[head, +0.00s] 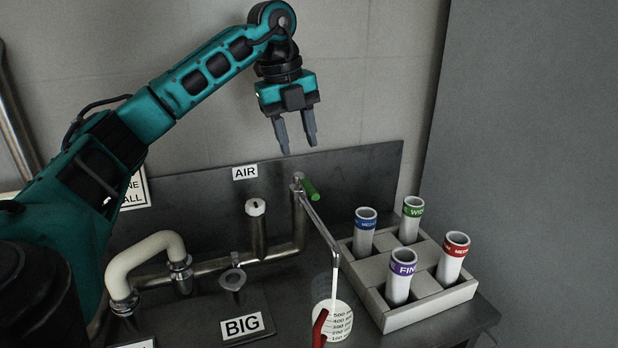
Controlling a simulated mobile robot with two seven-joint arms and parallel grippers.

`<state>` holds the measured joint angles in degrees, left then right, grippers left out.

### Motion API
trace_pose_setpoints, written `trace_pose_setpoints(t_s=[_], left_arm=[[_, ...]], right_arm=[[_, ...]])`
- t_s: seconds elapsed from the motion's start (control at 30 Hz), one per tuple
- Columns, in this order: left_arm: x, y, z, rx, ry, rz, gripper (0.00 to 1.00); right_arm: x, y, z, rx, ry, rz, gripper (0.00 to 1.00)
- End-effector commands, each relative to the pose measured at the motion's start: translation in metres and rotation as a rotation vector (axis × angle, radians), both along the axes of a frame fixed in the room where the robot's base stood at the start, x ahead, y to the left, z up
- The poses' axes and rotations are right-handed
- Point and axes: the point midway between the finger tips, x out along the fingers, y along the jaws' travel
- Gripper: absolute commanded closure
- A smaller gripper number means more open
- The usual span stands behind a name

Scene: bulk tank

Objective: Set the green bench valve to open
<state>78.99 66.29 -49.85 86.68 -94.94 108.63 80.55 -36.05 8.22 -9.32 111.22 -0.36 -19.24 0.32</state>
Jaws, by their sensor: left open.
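The green bench valve handle (310,190) sits on top of a steel pipe fitting near the back of the bench, just right of the AIR label (245,172). The handle points toward the lower right. A thin steel spout (318,222) runs from that fitting down to the right. My left gripper (297,143) hangs above the handle, fingers pointing down, open and empty, apart from the handle. My right gripper is not in view.
A white graduated beaker (340,322) stands below the spout, with a red handle (320,328) beside it. A grey rack (428,306) at the right holds several white tubes with coloured bands.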

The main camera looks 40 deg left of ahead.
Motion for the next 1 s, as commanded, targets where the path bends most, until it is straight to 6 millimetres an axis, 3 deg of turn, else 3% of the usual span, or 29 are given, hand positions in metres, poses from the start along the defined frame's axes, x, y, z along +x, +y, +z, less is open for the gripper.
trace_pose_setpoints(t_s=[0.03, 0.2, 0.4, 0.6, 0.87, 1.0], left_arm=[[0.001, -0.001, -0.014, 0.001, 0.004, 0.001, 0.57], [0.008, -0.004, -0.048, 0.0, 0.003, -0.001, 0.57], [0.013, -0.007, -0.076, -0.001, 0.001, -0.002, 0.57], [0.015, -0.009, -0.087, -0.002, 0.0, -0.002, 0.57], [0.015, -0.009, -0.088, -0.001, -0.002, -0.002, 0.57], [0.015, -0.009, -0.088, -0.001, -0.002, -0.002, 0.7]], right_arm=[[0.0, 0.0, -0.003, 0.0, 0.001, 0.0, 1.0], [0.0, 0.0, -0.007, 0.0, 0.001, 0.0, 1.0], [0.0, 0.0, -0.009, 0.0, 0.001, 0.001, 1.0], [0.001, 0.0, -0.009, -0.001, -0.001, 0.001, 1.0], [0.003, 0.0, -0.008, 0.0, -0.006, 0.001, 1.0], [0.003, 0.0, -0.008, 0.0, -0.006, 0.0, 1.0]])
